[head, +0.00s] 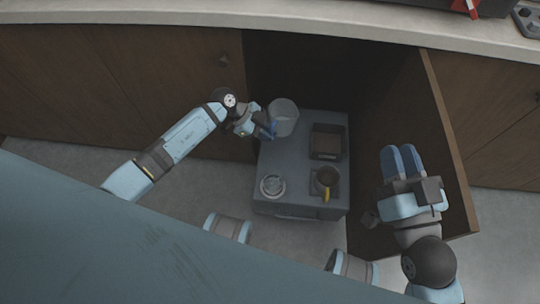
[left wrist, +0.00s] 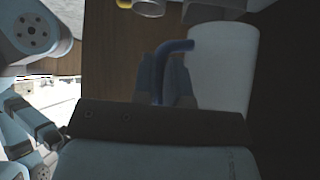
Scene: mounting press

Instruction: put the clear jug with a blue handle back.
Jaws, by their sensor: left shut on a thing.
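The clear jug (head: 284,115) is at the back left corner of a grey drawer-like unit (head: 301,202) in front of an open cabinet. Its blue handle (head: 273,128) points toward my left gripper (head: 264,131), which is shut on it. In the left wrist view the blue handle (left wrist: 178,46) stands between the fingertips (left wrist: 167,82), and the pale jug body (left wrist: 222,70) is to the right. I cannot tell whether the jug's base touches the surface. My right gripper (head: 402,161) is empty, its blue fingers side by side, near the open cabinet door.
On the grey unit are a clear round dish (head: 272,186), a dark square container (head: 327,144) and a dark mug (head: 327,176) with a yellow handle. The open door (head: 447,145) stands on the right. The countertop (head: 300,25) runs above the cabinet.

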